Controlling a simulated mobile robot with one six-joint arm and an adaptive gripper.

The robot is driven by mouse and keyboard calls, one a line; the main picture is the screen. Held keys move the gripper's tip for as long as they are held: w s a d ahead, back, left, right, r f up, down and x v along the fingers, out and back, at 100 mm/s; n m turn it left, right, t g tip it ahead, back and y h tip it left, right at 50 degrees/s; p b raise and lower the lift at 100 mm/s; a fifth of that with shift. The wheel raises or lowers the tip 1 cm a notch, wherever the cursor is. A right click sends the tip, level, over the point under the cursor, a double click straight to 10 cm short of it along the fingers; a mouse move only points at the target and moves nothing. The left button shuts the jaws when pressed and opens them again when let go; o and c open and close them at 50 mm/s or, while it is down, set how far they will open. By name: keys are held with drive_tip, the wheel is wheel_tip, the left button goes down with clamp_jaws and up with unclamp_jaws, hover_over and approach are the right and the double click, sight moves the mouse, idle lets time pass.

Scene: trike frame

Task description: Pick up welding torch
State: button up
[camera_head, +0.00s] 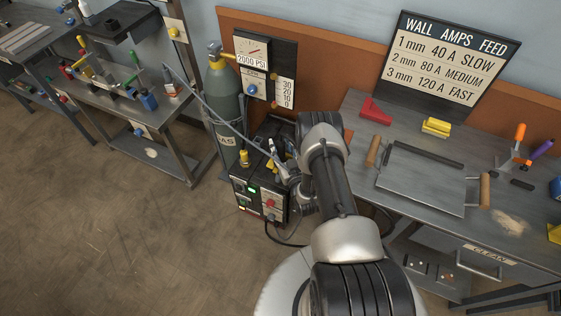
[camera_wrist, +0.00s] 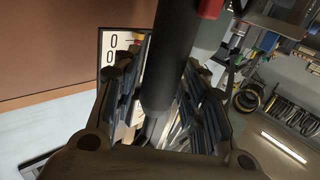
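The welding torch appears to be the dark cylinder with a red part (camera_wrist: 170,55) in the wrist view. It runs down from the top edge to between the fingers of my gripper (camera_wrist: 165,95). A finger lies close on each side of it; I cannot tell whether they touch it. A thinner grey rod shows below its lower end. In the head view my gripper (camera_head: 283,172) is over the welding machine (camera_head: 260,197), beside the gas cylinder (camera_head: 222,95). My arm hides part of the machine, and I cannot make out the torch clearly there.
A workbench (camera_head: 400,215) at right carries a metal plate with wooden handles (camera_head: 428,178), a red piece (camera_head: 376,111), a yellow piece (camera_head: 436,127) and a settings sign (camera_head: 448,60). Another bench (camera_head: 125,105) stands at left. The floor (camera_head: 110,230) at lower left is clear.

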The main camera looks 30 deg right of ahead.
drive_tip(key=c, duration=0.6)
drive_tip(key=shift+r, duration=0.1)
drive_tip(key=shift+c, duration=0.7)
drive_tip(key=shift+r, duration=0.1)
